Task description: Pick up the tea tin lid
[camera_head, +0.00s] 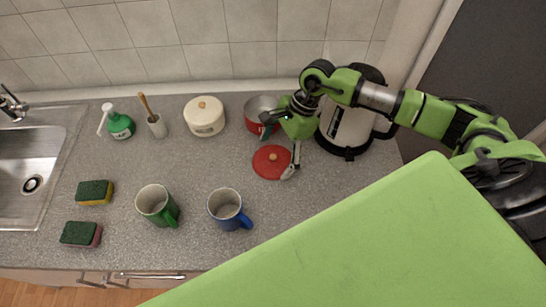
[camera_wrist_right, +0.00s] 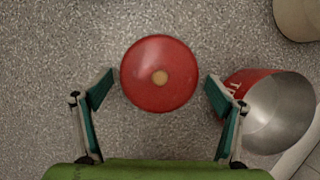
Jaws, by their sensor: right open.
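The tea tin lid (camera_head: 272,162) is a flat red disc with a light wooden knob, lying on the grey counter. It also shows in the right wrist view (camera_wrist_right: 160,74), just beyond and between the fingertips. The open red tin (camera_head: 261,113) stands behind the lid, its bare metal inside visible; it is also at the right of the wrist view (camera_wrist_right: 274,110), close to one finger. My right gripper (camera_head: 281,148) is open and empty above the lid; its fingers also show in the wrist view (camera_wrist_right: 158,88). My left gripper is not in view.
A kettle (camera_head: 348,125) stands right of the tin, beside my right arm. A cream pot (camera_head: 205,116) stands to the left. A green mug (camera_head: 157,204) and a blue mug (camera_head: 228,208) stand at the front. The counter right of the blue mug is clear.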

